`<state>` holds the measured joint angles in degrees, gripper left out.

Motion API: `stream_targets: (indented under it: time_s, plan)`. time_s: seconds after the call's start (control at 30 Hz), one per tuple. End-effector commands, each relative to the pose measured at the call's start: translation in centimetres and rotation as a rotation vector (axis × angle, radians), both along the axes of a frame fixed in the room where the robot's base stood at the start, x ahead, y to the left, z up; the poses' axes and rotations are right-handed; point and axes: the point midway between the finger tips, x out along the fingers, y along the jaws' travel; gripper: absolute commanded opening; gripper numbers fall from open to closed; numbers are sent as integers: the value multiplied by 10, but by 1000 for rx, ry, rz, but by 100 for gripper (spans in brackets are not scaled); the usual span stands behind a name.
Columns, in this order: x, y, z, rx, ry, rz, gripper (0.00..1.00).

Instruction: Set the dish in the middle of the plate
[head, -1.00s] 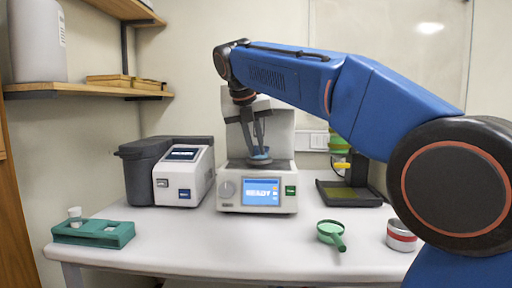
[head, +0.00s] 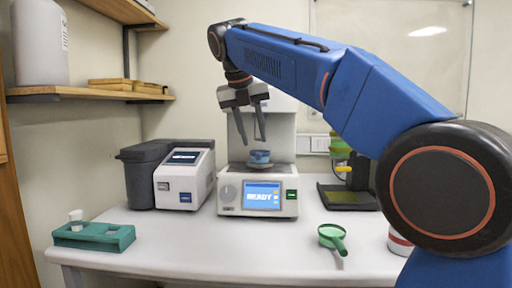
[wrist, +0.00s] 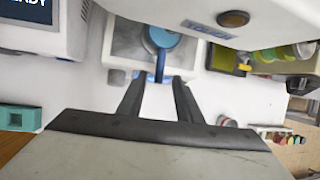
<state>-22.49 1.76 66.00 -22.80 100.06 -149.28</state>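The small blue dish (head: 260,156) sits on the plate (head: 270,167) of the white machine with the READY screen. In the wrist view the dish (wrist: 163,37) shows from above with a blue handle pointing toward my gripper. It looks close to the middle of the plate, but I cannot tell exactly. My gripper (head: 253,141) is open and empty, just above the dish in the head view. In the wrist view its two fingers (wrist: 158,80) are apart, either side of the handle's line, and do not visibly touch the dish.
A grey and white instrument (head: 184,177) stands to the left. A teal rack (head: 94,237) with a white vial is at the front left.

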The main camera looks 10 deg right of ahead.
Motion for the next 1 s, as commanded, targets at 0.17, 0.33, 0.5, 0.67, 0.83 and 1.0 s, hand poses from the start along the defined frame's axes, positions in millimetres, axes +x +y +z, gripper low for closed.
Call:
stream_targets:
  time_s: [0.17, 0.33, 0.5, 0.67, 0.83, 1.0]
  plan:
    - [-10, 10, 31, 1, -3, 2, 32]
    - [-16, 16, 49, 1, -1, 1, 32]
    - [-20, 18, 57, 0, 0, 0, 32]
    - [-20, 18, 59, 0, 0, 0, 32]
    - [-20, 18, 58, 0, 0, 0, 32]
    - [-20, 18, 58, 0, 0, 0, 32]
